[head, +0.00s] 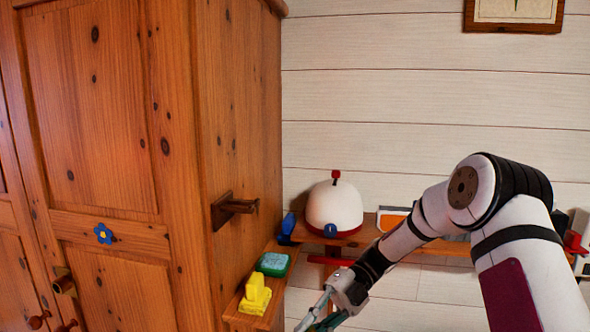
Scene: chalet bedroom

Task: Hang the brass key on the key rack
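My gripper (322,316) is at the bottom of the head view, pointing down and left, partly cut off by the lower edge. Its fingertips are too small and cropped to show if they are open or hold anything; a teal patch shows by them. I see no brass key. A dark wooden bracket with a short peg (236,206) sticks out from the side of the wardrobe. It may be the key rack, but I cannot tell. My gripper is below it and to its right, apart from it.
A pine wardrobe (238,110) fills the left. A low wooden shelf holds a yellow block-like object (255,295) and a green box (273,264). A white dome with a red knob (334,206) stands on a shelf behind. My arm hides part of that shelf.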

